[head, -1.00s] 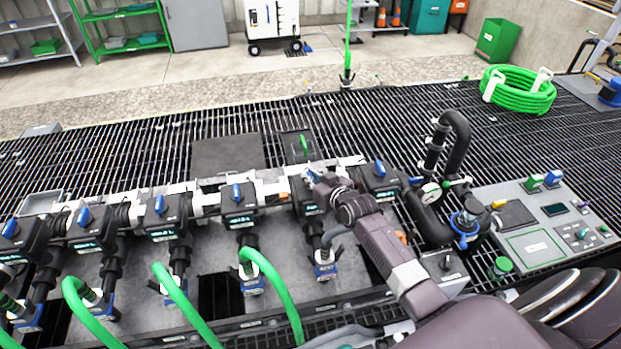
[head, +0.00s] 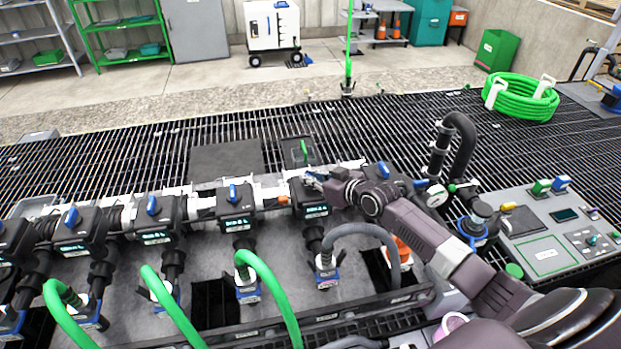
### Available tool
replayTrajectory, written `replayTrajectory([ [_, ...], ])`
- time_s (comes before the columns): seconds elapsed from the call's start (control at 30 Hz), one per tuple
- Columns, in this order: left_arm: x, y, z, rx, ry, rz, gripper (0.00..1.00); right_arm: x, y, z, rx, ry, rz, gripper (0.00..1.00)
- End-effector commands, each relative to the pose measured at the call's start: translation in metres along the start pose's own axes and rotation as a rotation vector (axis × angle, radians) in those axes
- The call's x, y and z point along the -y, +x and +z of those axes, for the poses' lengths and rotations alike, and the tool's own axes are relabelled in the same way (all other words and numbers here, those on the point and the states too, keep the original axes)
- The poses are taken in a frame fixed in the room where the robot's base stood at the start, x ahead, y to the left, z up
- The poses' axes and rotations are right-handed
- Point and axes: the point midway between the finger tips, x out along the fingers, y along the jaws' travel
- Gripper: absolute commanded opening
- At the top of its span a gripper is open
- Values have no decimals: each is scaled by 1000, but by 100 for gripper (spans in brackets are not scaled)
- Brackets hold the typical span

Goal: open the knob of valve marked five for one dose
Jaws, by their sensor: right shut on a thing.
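A row of black valve blocks with blue knobs and small lit displays runs across the manifold. My right gripper (head: 313,180) is at the top of one valve block (head: 312,209), second from the right of the row. It is shut on that valve's knob, which is mostly hidden by the fingers. The valve to its left has a blue knob (head: 233,193) standing in view, and the valve to its right shows another blue knob (head: 383,170). The valve markings are too small to read. My left gripper is not in view.
Green hoses (head: 270,290) and a grey hose (head: 368,232) rise in front of the valves. A black bent pipe (head: 462,140) and a gauge (head: 436,195) stand to the right, beside a control panel (head: 550,233). Open grating lies behind the manifold.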

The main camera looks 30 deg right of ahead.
Motion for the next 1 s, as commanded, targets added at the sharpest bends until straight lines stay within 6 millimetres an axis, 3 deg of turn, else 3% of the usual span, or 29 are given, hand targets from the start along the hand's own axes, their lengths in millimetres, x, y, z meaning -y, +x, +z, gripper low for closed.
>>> replayTrajectory([
  [0.03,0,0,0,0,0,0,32,-1,0,-7,-13,-1,2,13],
  [0.2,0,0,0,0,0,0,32,-1,0,-4,-8,0,1,28],
  [0.57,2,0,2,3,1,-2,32,-1,-5,0,-2,0,1,28],
  [1.0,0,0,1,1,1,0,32,0,-75,1,0,-3,1,28],
])
